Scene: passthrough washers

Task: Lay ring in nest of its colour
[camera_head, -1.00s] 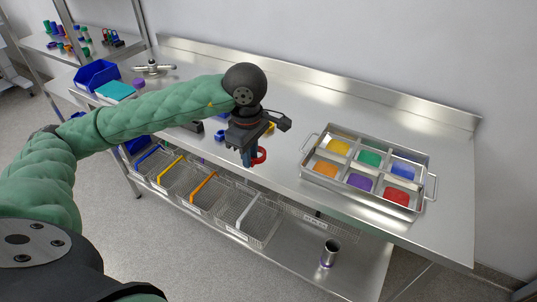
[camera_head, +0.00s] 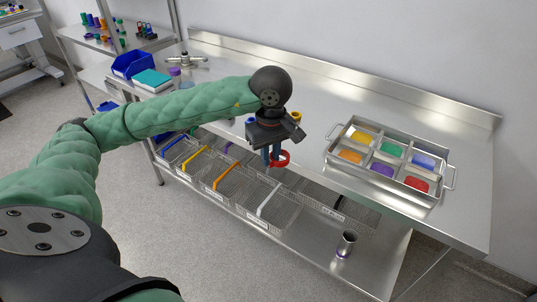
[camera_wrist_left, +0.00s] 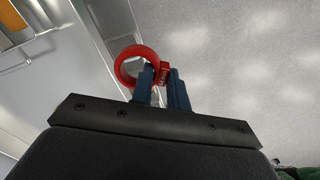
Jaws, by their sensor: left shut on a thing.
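My left gripper (camera_head: 272,160) is shut on the red ring (camera_head: 282,159) in front of the bench's front edge. The wrist view shows the red ring (camera_wrist_left: 133,62) at the tips of the gripper's two dark fingers (camera_wrist_left: 160,88), with a small red tab between them. A metal tray (camera_head: 333,152) on the bench is split into compartments with coloured nests. The red nest (camera_head: 416,185) is in the front right compartment. Yellow, green and blue nests are behind; orange and purple are in front. My right gripper does not show.
The steel bench (camera_head: 340,100) is clear between the gripper and the tray. A yellow ring-like piece (camera_head: 296,118) lies behind the gripper. Wire baskets (camera_head: 240,197) and a metal cup (camera_head: 345,246) are on the lower shelf.

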